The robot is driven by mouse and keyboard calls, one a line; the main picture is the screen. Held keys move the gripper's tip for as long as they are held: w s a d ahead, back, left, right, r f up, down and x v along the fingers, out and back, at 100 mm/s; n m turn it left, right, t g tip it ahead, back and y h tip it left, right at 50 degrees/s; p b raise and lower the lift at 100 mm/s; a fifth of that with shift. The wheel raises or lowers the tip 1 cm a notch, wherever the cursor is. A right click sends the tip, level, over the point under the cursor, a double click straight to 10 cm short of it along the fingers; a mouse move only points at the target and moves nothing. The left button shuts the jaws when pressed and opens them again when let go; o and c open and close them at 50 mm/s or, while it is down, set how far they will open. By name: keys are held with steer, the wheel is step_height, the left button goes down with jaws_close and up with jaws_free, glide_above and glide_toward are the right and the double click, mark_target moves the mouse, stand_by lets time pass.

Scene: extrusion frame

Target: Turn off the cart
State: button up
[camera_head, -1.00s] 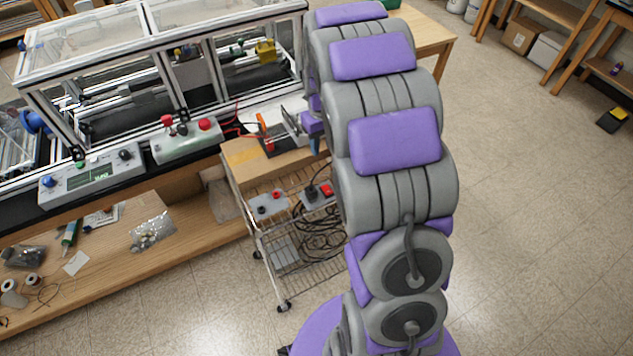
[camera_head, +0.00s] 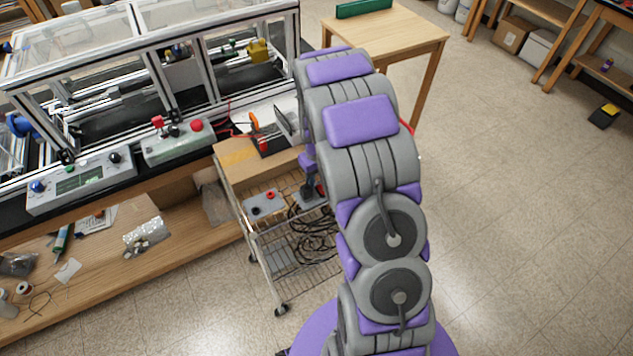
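The cart (camera_head: 286,262) is a wire-shelf trolley with a wooden top, standing at the end of the long bench. On its upper wire shelf lie a grey box (camera_head: 262,204) with a red and a black knob and, to its right, a grey power strip (camera_head: 304,200) with a dark plug. The strip's right part, where a red switch showed earlier, is hidden behind my arm. The purple end of my arm, with my gripper (camera_head: 307,166), shows just above the strip, by the right edge of the wooden top. Its fingers cannot be made out, nor whether they touch anything.
A glass-walled frame machine (camera_head: 150,75) stands on the bench, with control boxes (camera_head: 180,142) along its front. An orange-handled tool (camera_head: 256,123) lies on the cart's top. Black cables (camera_head: 312,236) hang coiled in the cart. A wooden table (camera_head: 395,38) stands behind.

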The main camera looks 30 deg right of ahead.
steer(key=shift+d+f, duration=0.8)
steer(key=shift+f, duration=0.2)
steer(key=shift+s+a+r, duration=0.1)
steer(key=shift+a, duration=0.45)
steer(key=shift+c, duration=0.2)
steer(key=shift+a, duration=0.1)
steer(key=shift+c, duration=0.7)
steer(key=shift+d, duration=0.25)
jaws_close()
